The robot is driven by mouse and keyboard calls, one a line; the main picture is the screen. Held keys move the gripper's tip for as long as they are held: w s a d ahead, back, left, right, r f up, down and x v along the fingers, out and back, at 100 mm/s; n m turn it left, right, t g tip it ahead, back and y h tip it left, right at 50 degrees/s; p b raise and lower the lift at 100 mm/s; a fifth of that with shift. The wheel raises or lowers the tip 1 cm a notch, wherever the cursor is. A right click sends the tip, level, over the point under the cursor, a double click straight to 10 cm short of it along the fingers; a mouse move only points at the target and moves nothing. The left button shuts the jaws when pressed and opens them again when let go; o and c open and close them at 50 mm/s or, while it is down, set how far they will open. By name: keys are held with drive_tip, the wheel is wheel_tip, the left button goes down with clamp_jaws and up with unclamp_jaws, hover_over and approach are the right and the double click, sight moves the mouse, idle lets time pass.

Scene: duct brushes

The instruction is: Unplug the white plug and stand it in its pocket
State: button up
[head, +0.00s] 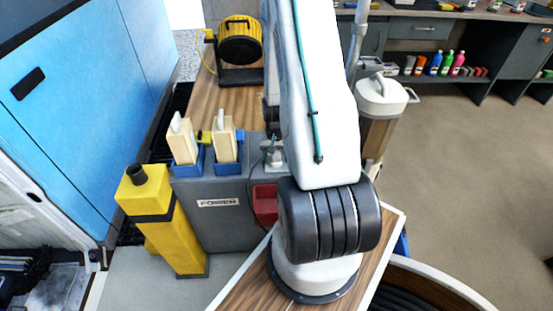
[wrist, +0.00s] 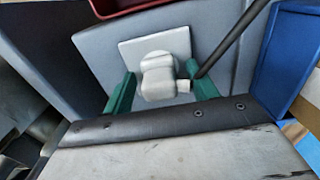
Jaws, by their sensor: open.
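The white plug (wrist: 158,76) sits against a pale socket plate (wrist: 128,52) on the grey panel in the wrist view. A dark cord runs from its side toward the upper right. My gripper (wrist: 160,88) is open, with one green finger on each side of the plug; I cannot tell whether either touches it. In the head view my arm hides most of the gripper and socket. A red pocket (head: 264,205) is on the grey cabinet below the socket area; its edge also shows in the wrist view (wrist: 125,4). I cannot tell whether it is the plug's pocket.
Two blue holders (head: 188,168) with cream brushes (head: 183,143) stand on the grey cabinet (head: 215,225). A yellow post (head: 165,225) is in front at left. A yellow reel (head: 240,45) and a lidded canister (head: 380,115) stand nearby. Open floor lies right.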

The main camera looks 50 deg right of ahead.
idle(0.7)
clamp_jaws()
drive_tip(key=shift+r, duration=3)
drive_tip(key=shift+r, duration=1.5)
drive_tip(key=shift+s, duration=0.1)
